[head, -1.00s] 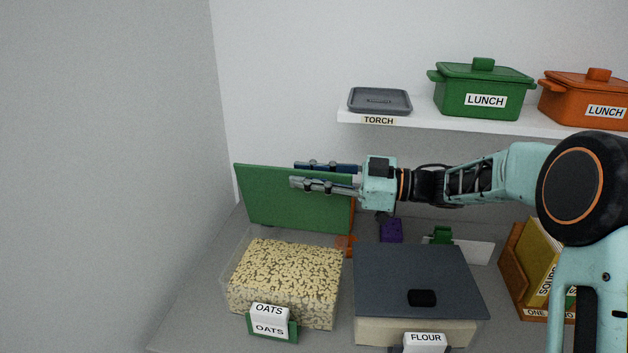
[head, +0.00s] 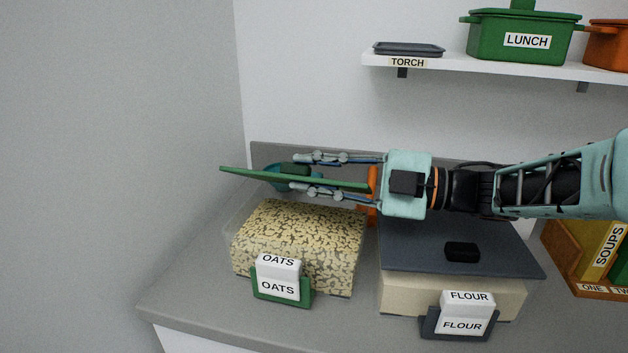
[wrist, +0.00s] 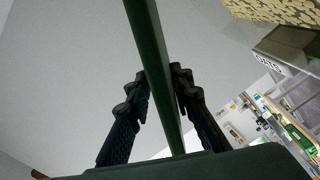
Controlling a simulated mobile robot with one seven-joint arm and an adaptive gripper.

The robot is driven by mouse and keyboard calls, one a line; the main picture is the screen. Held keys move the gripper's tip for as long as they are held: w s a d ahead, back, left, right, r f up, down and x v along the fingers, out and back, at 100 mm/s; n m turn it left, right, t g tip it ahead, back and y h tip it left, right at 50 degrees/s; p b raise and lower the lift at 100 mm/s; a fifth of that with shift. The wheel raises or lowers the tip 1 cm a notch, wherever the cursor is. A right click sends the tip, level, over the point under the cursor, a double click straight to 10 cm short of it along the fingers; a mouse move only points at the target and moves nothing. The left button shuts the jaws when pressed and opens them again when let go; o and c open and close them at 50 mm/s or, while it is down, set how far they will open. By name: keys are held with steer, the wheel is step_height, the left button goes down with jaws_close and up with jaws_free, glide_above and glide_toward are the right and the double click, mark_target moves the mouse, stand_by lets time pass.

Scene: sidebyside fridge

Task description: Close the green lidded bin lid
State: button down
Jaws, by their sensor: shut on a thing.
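The green lid (head: 245,174) of the oats bin is partly open, tilted at a shallow angle above the bin and seen nearly edge-on in the head view. The bin (head: 300,240) is clear, filled with oats, and has a green label holder (head: 282,290) reading OATS. My gripper (head: 292,173) reaches in from the right, with one finger above the lid and one below. In the wrist view the lid (wrist: 155,75) runs as a green panel between the two fingers (wrist: 160,85), which are shut on it.
A FLOUR bin with a dark lid (head: 455,248) stands to the right of the oats bin. A shelf (head: 480,67) above holds a grey tray (head: 408,49) and a green LUNCH pot (head: 525,38). A soups box (head: 590,255) is at the far right. Counter space is free at the left front.

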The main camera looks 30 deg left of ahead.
steer(key=shift+s+d+f+n+b, duration=0.15)
steer(key=shift+s+f+n+b, duration=0.1)
steer(key=shift+f+n+b, duration=0.55)
steer(key=shift+s+d+f+n+b, duration=0.1)
steer(key=shift+s+f+n+b, duration=0.15)
steer(key=shift+n+b, duration=0.65)
steer(key=c, duration=1.8)
jaws_free()
steer(key=shift+c, duration=0.2)
steer(key=v, duration=1.2)
steer(key=shift+c, duration=0.5)
